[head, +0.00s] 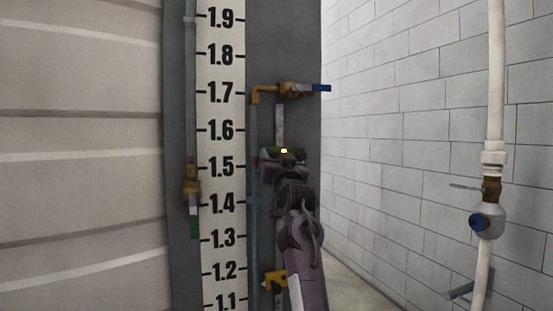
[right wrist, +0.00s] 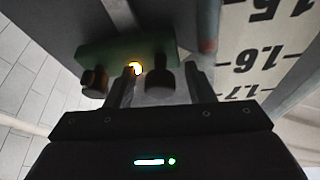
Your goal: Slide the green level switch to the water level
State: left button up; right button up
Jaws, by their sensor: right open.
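The green level switch (head: 268,153) sits on a vertical rail beside the scale, a little above the 1.5 mark, with a small yellow light lit. In the right wrist view the green switch (right wrist: 112,50) shows dark round knobs on its near side. My right gripper (head: 284,165) is at the switch and hides much of it. In the right wrist view its open fingers (right wrist: 160,80) stand on either side of one dark knob; contact cannot be told. The sight tube (head: 253,205) looks bluish below a small red piece (right wrist: 208,46) near 1.5. My left gripper is not in view.
The white scale (head: 221,140) runs vertically left of the tube. A yellow valve with a blue handle (head: 320,88) is above the switch, and a yellow fitting (head: 274,281) is below. A white pipe (head: 495,80) stands by the brick wall at right.

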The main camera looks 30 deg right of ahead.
jog(key=b+v, duration=0.4)
jog(key=v, duration=0.3)
jog(key=shift+s+f, duration=0.2)
jog(key=shift+s, duration=0.15)
jog(key=shift+a, duration=0.15)
